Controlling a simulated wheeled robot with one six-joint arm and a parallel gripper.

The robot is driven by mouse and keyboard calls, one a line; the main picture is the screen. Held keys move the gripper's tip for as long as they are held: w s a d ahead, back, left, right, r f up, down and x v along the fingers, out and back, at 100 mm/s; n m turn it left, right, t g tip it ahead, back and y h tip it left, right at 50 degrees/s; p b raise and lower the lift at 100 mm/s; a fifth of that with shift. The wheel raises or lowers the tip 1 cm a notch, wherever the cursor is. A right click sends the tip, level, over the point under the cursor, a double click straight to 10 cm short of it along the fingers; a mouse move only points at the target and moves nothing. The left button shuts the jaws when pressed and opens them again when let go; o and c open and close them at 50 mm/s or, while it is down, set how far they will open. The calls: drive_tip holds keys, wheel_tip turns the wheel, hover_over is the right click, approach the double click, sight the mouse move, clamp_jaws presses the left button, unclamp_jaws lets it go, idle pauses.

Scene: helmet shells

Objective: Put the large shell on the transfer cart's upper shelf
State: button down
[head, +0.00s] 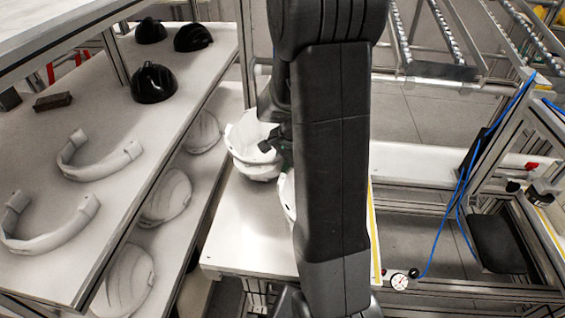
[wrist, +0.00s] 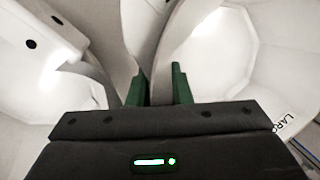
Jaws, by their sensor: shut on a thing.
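A white shell (head: 249,132) shows left of my arm in the head view, above or on another white shell form (head: 258,171). In the wrist view, the large shell (wrist: 225,60), with "LARG" lettering on its rim, is at the right. My gripper (wrist: 160,85) has green fingertips shut on a thin white wall that appears to be this shell's edge. In the head view my gripper (head: 272,140) is at the shell's right side, partly hidden by my arm. A white flat top (head: 245,225) lies below; I cannot tell whether the shell touches it.
Another white shell (head: 287,196) is mostly hidden behind my arm. A shelf rack (head: 110,195) on the left holds black helmets (head: 153,83) and white bands (head: 55,225), with white shells (head: 165,197) below. A metal frame with a blue hose (head: 462,190) stands at right. The white top's front is clear.

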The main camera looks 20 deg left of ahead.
drive_tip(key=shift+f, duration=0.2)
drive_tip(key=c, duration=1.6)
unclamp_jaws()
drive_tip(key=shift+r, duration=0.1)
